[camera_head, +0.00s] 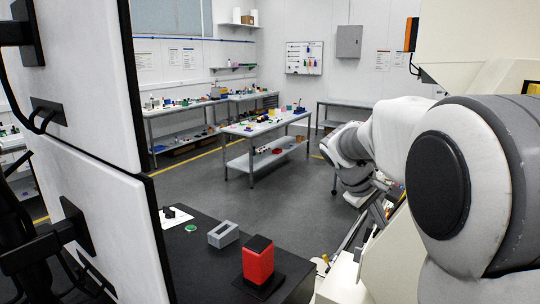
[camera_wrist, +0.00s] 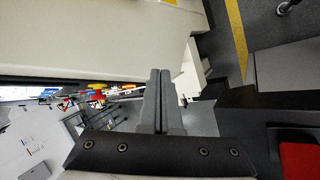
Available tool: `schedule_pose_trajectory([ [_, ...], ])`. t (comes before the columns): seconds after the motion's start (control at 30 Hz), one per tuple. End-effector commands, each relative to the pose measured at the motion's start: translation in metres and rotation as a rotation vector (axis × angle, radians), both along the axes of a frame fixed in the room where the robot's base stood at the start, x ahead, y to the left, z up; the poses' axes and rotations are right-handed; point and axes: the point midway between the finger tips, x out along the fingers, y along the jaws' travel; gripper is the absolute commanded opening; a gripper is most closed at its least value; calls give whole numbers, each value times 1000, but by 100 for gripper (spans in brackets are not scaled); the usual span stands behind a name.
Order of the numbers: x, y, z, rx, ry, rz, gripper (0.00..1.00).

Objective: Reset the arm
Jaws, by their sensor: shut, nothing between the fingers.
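My arm (camera_head: 380,145) reaches in from the right in the head view, with its large grey and white joints close to the camera. My gripper (camera_wrist: 158,75) shows in the wrist view with its two dark fingers together and nothing between them. In the head view the fingers cannot be made out clearly. In the wrist view the picture is turned on its side, and a pale flat surface (camera_wrist: 100,35) lies beyond the fingertips.
A black bench (camera_head: 215,272) holds a red block (camera_head: 258,262), a grey block with a slot (camera_head: 223,234) and a green disc (camera_head: 190,228). White panels (camera_head: 90,80) stand at left. A cluttered table (camera_head: 265,124) stands farther back. The grey floor (camera_head: 290,205) between is clear.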

Motion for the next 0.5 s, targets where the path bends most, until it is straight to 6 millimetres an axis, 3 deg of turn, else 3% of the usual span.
schedule_pose_trajectory([
  [0.27, -87, 27, 15, 247, -121, -89, 0],
  [0.5, -160, 57, 13, 434, -219, -159, 0],
])
